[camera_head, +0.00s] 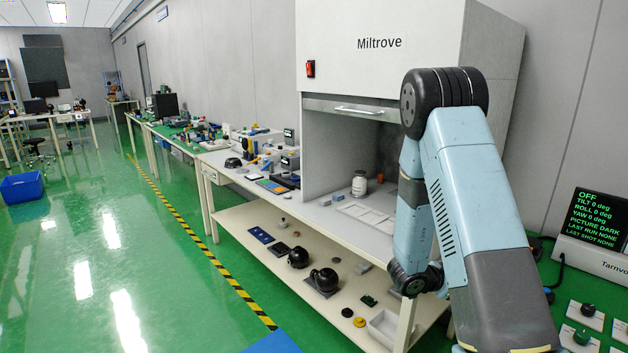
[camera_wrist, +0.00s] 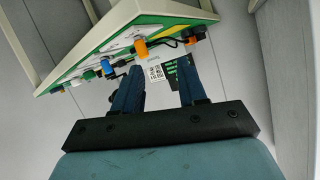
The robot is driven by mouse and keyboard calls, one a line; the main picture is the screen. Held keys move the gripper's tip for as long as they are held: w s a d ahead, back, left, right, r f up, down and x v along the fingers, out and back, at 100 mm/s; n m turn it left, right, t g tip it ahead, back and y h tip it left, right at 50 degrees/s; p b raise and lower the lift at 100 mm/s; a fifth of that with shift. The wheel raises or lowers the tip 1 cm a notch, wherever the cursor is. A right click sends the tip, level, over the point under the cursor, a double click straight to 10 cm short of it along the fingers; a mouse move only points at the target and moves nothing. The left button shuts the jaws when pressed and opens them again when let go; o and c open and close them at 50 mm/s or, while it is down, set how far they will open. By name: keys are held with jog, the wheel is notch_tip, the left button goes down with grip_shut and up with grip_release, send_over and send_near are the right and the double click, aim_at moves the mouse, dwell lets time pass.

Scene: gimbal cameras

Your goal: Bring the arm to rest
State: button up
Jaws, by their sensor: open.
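My arm (camera_head: 450,190) stands raised and bent at the right of the head view, in front of the cabinet. Its elbow is at the top, and the forearm hangs down toward the cabinet's lower shelf. My gripper is hidden in the head view. In the wrist view my gripper (camera_wrist: 160,90) is open, with its two dark fingers apart and nothing between them. Behind the fingers, a display panel with a code label (camera_wrist: 155,73) shows.
A dark display (camera_head: 596,218) is at the right. Green floor (camera_head: 80,250) lies open at the left. The wrist view shows a tilted-looking bench (camera_wrist: 110,45).

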jog(key=a+r+n+t+y, duration=0.3)
jog(key=a+r+n+y, duration=0.25)
jog(key=a+r, duration=0.5)
jog(key=a+r+n+t+y, duration=0.35)
jog(key=a+r+y, duration=0.35)
jog(key=r, duration=0.6)
jog(key=s+r+n+g, duration=0.2)
jog(key=s+r+n, duration=0.2)
jog(key=s, duration=0.9)
jog(key=s+a+r+n+g, duration=0.1)
jog(key=s+r+n+g, duration=0.2)
jog(key=s, duration=1.1)
jog(key=shift+r+n, duration=0.6)
jog(key=shift+r, duration=0.2)
jog(key=shift+s, duration=0.1)
